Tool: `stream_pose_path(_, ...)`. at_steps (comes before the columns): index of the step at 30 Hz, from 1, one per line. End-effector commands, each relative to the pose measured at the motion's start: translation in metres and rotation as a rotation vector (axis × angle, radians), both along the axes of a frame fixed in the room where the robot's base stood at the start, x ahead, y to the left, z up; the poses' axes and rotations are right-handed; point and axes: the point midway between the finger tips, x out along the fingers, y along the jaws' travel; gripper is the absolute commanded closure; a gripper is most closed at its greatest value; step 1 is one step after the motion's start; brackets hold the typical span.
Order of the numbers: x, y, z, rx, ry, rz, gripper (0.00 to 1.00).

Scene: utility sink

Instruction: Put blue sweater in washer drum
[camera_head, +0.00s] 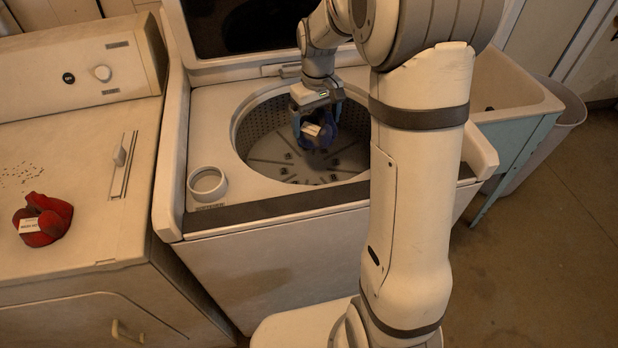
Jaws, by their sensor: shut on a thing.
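The blue sweater (318,139) is a small dark blue bundle with a white label on its front. My gripper (318,122) points down over the washer and is shut on the sweater. The washer drum (262,140) is an open round metal tub with a perforated wall and a ribbed floor. Gripper and sweater appear within the outline of the drum opening. I cannot tell exactly how high the sweater is above the drum floor. My arm hides the right part of the drum.
A red folded garment (42,220) with a white label lies on the dryer (80,130) at left. A round dispenser cup (207,183) sits at the washer's front left corner. The washer lid (255,35) is raised. A utility sink (510,85) and grey bin (560,120) stand at right.

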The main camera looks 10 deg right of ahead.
Motion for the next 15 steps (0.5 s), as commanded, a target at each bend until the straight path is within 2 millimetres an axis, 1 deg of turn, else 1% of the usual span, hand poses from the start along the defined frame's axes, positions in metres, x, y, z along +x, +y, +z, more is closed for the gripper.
stream_pose_path(1, 0.0, 0.0, -0.028, 0.0, 0.002, 0.0, 0.38)
stream_pose_path(3, -0.001, 0.0, -0.044, 0.0, 0.002, 0.0, 0.38)
stream_pose_path(8, -0.001, 0.0, -0.063, 0.0, 0.0, 0.0, 0.38)
stream_pose_path(15, -0.002, 0.0, -0.106, 0.0, 0.003, 0.0, 0.38)
